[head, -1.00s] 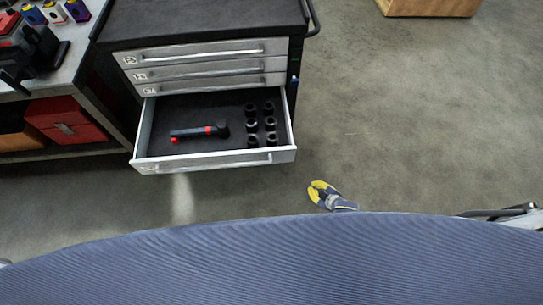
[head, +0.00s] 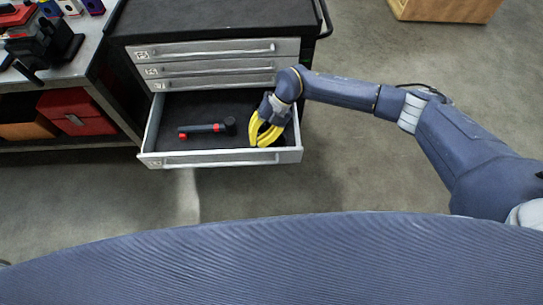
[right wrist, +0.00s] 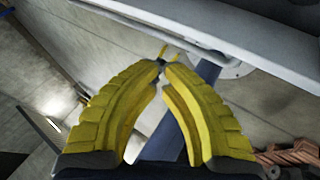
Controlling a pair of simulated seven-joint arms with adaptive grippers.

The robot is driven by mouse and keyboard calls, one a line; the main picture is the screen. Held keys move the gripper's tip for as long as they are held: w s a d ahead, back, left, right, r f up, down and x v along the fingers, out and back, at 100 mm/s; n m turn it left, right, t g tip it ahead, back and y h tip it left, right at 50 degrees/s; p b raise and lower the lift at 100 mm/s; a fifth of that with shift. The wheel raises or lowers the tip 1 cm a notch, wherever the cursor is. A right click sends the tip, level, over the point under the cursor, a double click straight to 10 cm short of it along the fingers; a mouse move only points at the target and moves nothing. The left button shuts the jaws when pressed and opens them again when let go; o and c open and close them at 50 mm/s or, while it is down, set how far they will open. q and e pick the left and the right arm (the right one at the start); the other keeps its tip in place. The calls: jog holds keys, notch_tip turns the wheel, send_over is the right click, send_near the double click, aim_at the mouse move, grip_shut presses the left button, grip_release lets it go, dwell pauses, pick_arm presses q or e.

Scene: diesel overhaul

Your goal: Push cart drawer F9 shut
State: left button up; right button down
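One cart drawer (head: 220,158) stands pulled open below three shut drawers in the head view; I cannot read its label. A dark tool with red parts (head: 206,129) lies inside. My right gripper (head: 264,141) overlaps the drawer's right part in the head view, fingers pointing down toward its front edge. I cannot tell its height over the drawer. In the right wrist view its curved yellow fingers (right wrist: 163,66) meet at the tips, with nothing between them. A pale panel with a bar (right wrist: 225,60), seemingly the drawer front, is beyond the tips. My left gripper is out of view.
The dark cart top (head: 215,17) is above the drawers. A workbench (head: 88,55) with red boxes (head: 75,112) on its lower shelf stands close on the left. A wooden box (head: 445,8) is at the back right. The floor in front of the drawer is clear.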

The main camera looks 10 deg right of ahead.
aim_at(274, 162)
jog(key=s+d+r+h, duration=0.1)
jog(key=s+d+h, duration=0.2)
jog(key=d+h, duration=0.15)
jog(key=shift+h, duration=0.85)
jog(key=x, duration=0.3)
jog(key=w+x, duration=0.1)
jog(key=x, duration=0.2)
jog(key=d+x, duration=0.1)
jog(key=x, duration=0.2)
jog(key=shift+w+f, duration=0.3)
jog(key=shift+f, duration=0.05)
jog(key=shift+w, duration=0.9)
